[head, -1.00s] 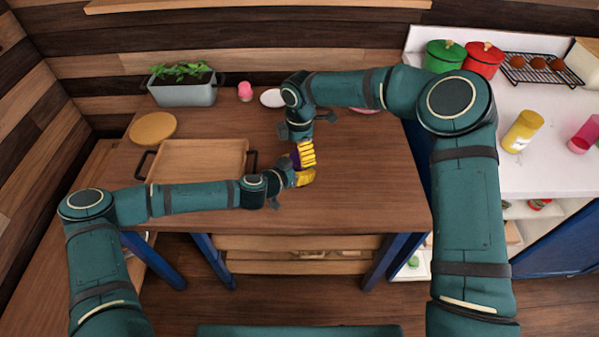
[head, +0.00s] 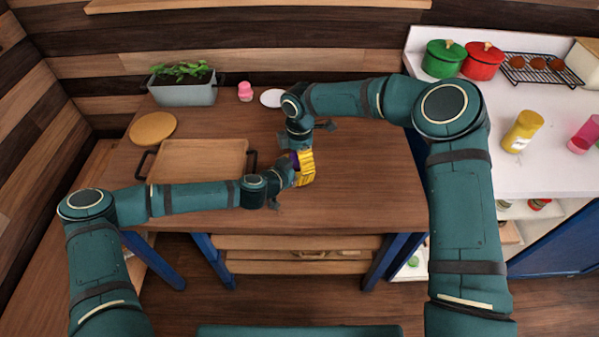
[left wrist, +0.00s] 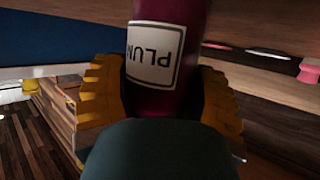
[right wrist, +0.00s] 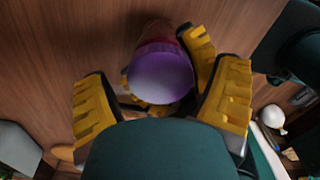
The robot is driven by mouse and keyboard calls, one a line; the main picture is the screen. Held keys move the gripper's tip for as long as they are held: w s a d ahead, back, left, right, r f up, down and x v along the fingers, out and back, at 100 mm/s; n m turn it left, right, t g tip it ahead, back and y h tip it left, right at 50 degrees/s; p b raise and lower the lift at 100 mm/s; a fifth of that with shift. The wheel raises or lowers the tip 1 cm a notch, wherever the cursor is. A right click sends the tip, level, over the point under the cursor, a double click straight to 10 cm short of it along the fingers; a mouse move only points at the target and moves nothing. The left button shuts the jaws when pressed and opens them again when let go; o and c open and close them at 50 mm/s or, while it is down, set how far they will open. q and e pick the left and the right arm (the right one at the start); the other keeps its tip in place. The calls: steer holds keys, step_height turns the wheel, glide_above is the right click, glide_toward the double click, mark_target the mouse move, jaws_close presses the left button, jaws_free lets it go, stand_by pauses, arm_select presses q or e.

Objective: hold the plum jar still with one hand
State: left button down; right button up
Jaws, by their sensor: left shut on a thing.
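The plum jar is dark purple-red with a white label, upside down in the left wrist view (left wrist: 165,20). My left gripper (left wrist: 163,85) is shut around its body, one yellow finger on each side. In the right wrist view the jar's purple lid (right wrist: 160,78) faces the camera. My right gripper (right wrist: 165,95) is open above the lid, its fingers spread on either side and apart from it. A left gripper finger (right wrist: 198,48) shows beside the jar there. In the head view the yellow fingers (head: 306,168) overlap and mostly hide the jar.
A wooden tray with dark handles (head: 205,147) and a round board (head: 153,128) lie left on the table. A planter (head: 185,93), a pink jar (head: 245,92) and a white plate (head: 271,97) stand at the back. The table's front right is clear.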

steer(key=shift+r, duration=0.15)
steer(key=shift+r, duration=2.1)
steer(key=shift+r, duration=1.75)
steer(key=shift+f, duration=4)
steer(key=shift+c, duration=0.3)
